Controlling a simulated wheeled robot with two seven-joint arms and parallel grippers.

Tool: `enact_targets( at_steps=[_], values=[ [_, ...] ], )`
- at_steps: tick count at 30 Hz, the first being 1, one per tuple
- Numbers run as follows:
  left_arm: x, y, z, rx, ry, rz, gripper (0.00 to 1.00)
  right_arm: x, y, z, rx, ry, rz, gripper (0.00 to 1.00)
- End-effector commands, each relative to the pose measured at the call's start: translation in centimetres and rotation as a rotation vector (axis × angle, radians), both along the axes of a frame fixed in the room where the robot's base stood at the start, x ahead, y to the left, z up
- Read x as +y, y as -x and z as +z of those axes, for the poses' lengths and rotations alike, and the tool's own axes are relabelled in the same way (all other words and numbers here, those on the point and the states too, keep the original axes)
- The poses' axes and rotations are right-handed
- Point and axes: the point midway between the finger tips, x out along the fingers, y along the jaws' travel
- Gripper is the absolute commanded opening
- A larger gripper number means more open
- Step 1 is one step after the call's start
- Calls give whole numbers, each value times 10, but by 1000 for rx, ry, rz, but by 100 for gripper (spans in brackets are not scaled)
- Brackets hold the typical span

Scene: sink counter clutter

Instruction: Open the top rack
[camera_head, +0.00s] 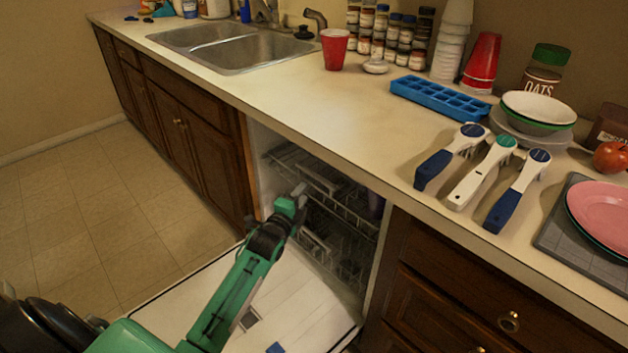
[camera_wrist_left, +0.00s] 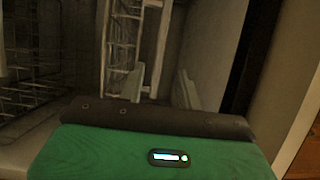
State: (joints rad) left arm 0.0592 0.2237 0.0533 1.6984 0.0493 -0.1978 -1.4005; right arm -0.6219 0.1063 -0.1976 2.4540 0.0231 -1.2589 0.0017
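The dishwasher's door (camera_head: 290,310) is folded down below the counter. The top rack (camera_head: 340,208), a grey wire rack, sits inside the dark opening; its wires also show in the left wrist view (camera_wrist_left: 122,45). My left gripper (camera_head: 300,197) is at the left part of the opening, near the rack's front edge. In the left wrist view its two pale fingers (camera_wrist_left: 160,88) stand apart with nothing clearly between them. I cannot tell whether they touch the rack. Part of the rack is hidden by the counter and shadow. My right gripper is not in view.
The counter (camera_head: 290,105) overhangs the opening. Wooden cabinets (camera_head: 195,140) and drawers (camera_head: 450,310) flank it. Three brushes (camera_head: 480,175), a blue ice tray (camera_head: 440,97), a red cup (camera_head: 334,50) and bowls (camera_head: 540,108) stand on top. The tiled floor at left is clear.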

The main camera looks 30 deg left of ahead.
Motion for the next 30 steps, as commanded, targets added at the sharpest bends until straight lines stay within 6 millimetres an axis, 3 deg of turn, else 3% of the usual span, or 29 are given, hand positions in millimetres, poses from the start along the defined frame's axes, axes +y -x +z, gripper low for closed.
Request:
enact_targets(
  at_steps=[9,15,28,30],
  values=[
    [3,-54,0,-1,2,0,35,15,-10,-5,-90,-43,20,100],
    [4,-75,-1,0,2,0,35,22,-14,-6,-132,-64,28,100],
    [4,-82,0,0,1,-1,35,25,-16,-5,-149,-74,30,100],
    [4,-82,0,0,1,-1,21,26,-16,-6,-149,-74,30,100]
  ],
)
